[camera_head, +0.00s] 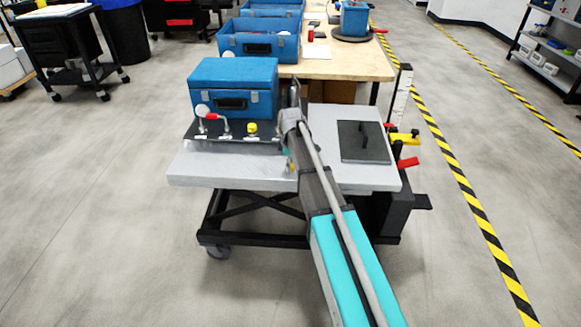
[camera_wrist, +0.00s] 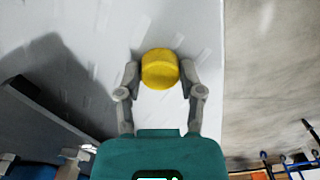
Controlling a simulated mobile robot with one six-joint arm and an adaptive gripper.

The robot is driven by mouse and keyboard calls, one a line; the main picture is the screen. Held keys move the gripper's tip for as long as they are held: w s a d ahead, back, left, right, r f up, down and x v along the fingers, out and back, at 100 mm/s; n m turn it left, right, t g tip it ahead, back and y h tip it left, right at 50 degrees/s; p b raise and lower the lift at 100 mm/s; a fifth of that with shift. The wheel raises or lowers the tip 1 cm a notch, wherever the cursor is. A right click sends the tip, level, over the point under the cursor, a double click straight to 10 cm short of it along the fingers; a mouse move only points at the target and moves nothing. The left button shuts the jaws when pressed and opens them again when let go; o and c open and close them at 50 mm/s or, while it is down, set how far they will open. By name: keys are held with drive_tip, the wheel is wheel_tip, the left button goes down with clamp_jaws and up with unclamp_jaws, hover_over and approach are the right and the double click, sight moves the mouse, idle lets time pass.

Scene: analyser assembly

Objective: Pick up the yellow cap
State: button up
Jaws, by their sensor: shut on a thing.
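The yellow cap (camera_wrist: 160,66) is a short round piece between the fingertips of my gripper (camera_wrist: 160,74) in the wrist view. Both grey fingers touch its sides, so the gripper is shut on it. The pale grey cart top (camera_wrist: 205,40) lies beneath; I cannot tell whether the cap touches it. In the head view my arm reaches over the cart top (camera_head: 222,170), and the arm mostly hides the gripper and the cap.
A black plate (camera_head: 192,131) with fittings and a yellow knob (camera_head: 252,127) is left of my arm, before a blue case (camera_head: 232,82). A dark handled panel (camera_head: 362,143) lies to the right. A wooden table (camera_head: 350,65) stands behind.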

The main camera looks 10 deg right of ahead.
drive_tip(key=shift+r, duration=0.1)
drive_tip(key=shift+r+p, duration=0.9)
drive_tip(key=shift+p, duration=0.1)
drive_tip(key=s+r+p, duration=1)
drive_tip(key=s, duration=0.2)
drive_tip(key=shift+s+r, duration=0.2)
drive_tip(key=shift+s+r+p, duration=0.3)
drive_tip(key=shift+s+p, duration=0.2)
drive_tip(key=shift+s, duration=0.3)
